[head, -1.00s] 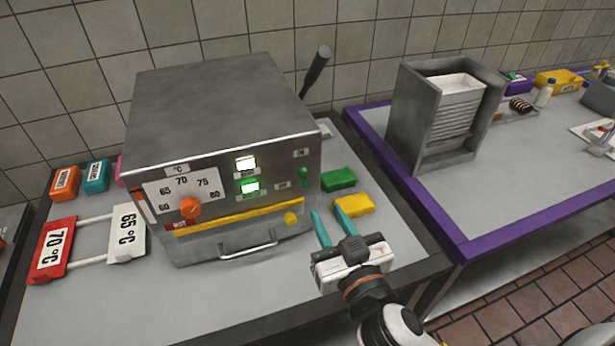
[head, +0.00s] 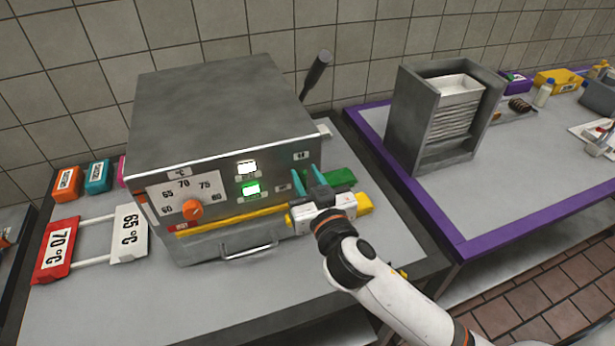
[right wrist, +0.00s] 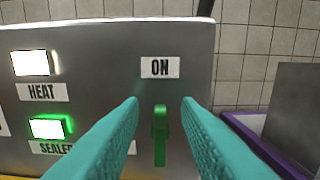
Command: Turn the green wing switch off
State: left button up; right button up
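The steel machine (head: 215,110) stands on the table, with its front panel facing me. In the right wrist view the green wing switch (right wrist: 159,137) stands upright below an "ON" label (right wrist: 160,68). My right gripper (head: 307,181) is at the right part of the panel. Its two teal fingers (right wrist: 160,110) are apart, one on each side of the switch, with a gap on both sides. In the head view the switch is hidden by the gripper. My left gripper is out of view.
The orange temperature knob (head: 192,209) and lit HEAT (right wrist: 33,63) and SEALER (right wrist: 48,128) lights are on the panel. A green block (head: 341,178) and a yellow block (head: 364,203) lie right of the machine. A handle (head: 248,252) sticks out at the front.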

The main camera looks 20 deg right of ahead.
jog(key=shift+c, duration=0.3)
grip_shut()
jog(key=shift+n, duration=0.3)
jog(key=n, duration=0.1)
jog(key=n+p, duration=0.1)
jog(key=n, duration=0.1)
jog(key=shift+a, duration=0.3)
jog(key=n+p, duration=0.1)
jog(key=n, duration=0.3)
jog(key=a+f+n+p, duration=0.1)
jog(key=n+p, duration=0.1)
jog(key=n, duration=0.3)
jog(key=f+n+p, duration=0.1)
jog(key=n, duration=0.4)
jog(key=shift+a, duration=0.15)
jog(key=shift+n, duration=0.3)
